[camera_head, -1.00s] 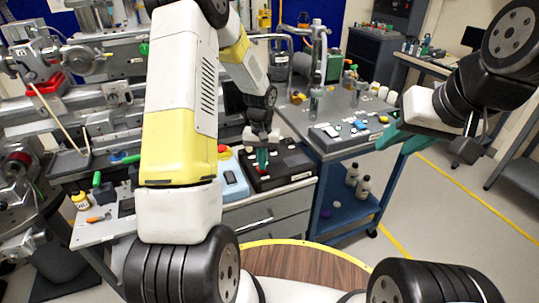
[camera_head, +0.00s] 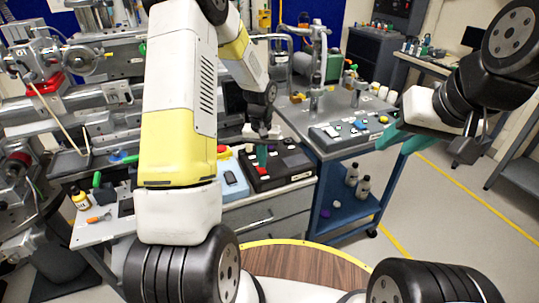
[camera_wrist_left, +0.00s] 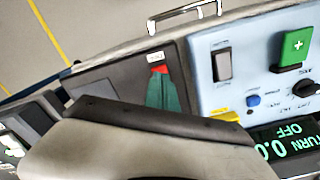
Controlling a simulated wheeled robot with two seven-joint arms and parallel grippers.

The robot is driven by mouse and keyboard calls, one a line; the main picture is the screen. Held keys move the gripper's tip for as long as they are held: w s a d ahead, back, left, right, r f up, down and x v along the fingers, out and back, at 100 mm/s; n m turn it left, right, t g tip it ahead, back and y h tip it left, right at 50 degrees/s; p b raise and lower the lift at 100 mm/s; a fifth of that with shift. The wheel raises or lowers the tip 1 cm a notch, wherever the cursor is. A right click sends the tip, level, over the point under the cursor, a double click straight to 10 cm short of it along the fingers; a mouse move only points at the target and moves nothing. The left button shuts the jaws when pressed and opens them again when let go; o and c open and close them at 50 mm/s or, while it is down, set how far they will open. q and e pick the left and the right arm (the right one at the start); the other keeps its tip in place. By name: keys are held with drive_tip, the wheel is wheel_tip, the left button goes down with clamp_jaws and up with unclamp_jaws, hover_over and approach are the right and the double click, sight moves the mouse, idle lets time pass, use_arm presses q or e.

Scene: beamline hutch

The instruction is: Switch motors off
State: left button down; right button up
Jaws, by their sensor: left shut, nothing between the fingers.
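A black control box (camera_head: 293,181) sits on the bench, with white labels and a red switch (camera_head: 263,171) on it. My left gripper (camera_head: 262,156) is over the box, its teal fingers shut and empty, pointing down near the red switch. In the left wrist view the shut fingers (camera_wrist_left: 164,92) overlap the lower part of the red switch (camera_wrist_left: 159,69), which has a white label above it. I cannot tell whether they touch it or which way it is set. My right gripper (camera_head: 402,138) is at the right with its teal fingers apart.
A light blue control box (camera_head: 231,180) stands left of the black box. A blue cart (camera_head: 335,150) with another control panel stands at the right.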

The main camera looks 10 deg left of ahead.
sight(262, 171)
use_arm(q)
drive_tip(key=shift+r, duration=2.5)
drive_tip(key=s+r+t, duration=0.2)
drive_tip(key=s+r, duration=0.3)
drive_tip(key=r, duration=0.3)
drive_tip(key=s+r+t, duration=0.1)
drive_tip(key=s+r, duration=0.4)
drive_tip(key=r, duration=0.4)
drive_tip(key=s+d+r+t+h, duration=0.1)
drive_tip(key=s+r, duration=0.2)
drive_tip(key=s, duration=0.4)
drive_tip(key=s+d+r+m+t+h, duration=0.1)
drive_tip(key=s+r+t, duration=0.1)
drive_tip(key=s, duration=0.5)
drive_tip(key=shift+s+r, duration=0.15)
drive_tip(key=shift+r, duration=0.3)
drive_tip(key=shift+d, duration=0.1)
